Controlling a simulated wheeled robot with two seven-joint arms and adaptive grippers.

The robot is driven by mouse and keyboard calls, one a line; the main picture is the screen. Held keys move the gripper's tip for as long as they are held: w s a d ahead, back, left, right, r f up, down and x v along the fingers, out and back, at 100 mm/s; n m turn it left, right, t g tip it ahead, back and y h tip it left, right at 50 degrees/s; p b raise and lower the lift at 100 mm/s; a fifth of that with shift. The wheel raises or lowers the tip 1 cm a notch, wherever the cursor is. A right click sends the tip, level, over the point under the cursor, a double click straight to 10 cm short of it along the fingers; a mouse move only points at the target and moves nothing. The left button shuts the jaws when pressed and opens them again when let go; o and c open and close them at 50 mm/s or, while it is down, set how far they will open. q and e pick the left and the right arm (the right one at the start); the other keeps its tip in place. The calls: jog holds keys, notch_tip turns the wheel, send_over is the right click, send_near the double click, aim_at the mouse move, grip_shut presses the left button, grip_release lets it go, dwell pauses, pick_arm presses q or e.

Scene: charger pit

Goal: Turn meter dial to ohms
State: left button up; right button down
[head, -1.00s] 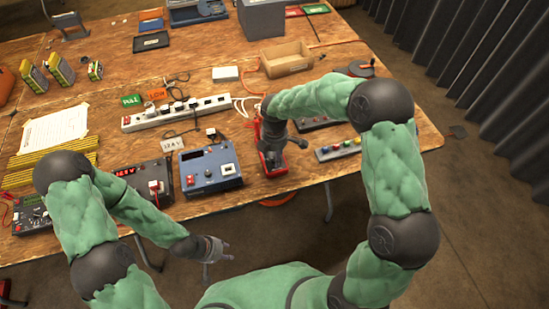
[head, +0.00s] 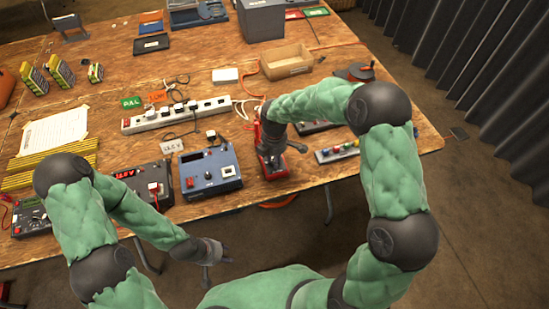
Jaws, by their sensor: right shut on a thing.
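The red meter (head: 282,174) lies near the front edge of the table, right of the blue box. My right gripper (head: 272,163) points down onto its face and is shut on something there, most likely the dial. The dial and its markings are hidden under the gripper, so its setting cannot be read. My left gripper (head: 222,255) hangs in front of the table edge, away from everything, with its fingers apart and empty.
A blue instrument box (head: 210,172) stands left of the meter, with a black display box (head: 141,186) beyond it. A power strip (head: 180,114) lies behind. A grey strip with coloured buttons (head: 338,151) lies to the right.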

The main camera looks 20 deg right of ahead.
jog(key=shift+m+p, duration=0.35)
jog(key=shift+m, duration=0.85)
jog(key=m, duration=0.2)
jog(key=shift+m, duration=0.3)
jog(key=m, duration=0.3)
jog(key=shift+m+p, duration=0.35)
jog(key=shift+m, duration=0.05)
jog(key=m, duration=0.2)
jog(key=shift+m, duration=0.3)
jog(key=m, duration=0.6)
jog(key=shift+b, duration=0.4)
jog(key=m, duration=0.6)
jog(key=shift+b, duration=0.4)
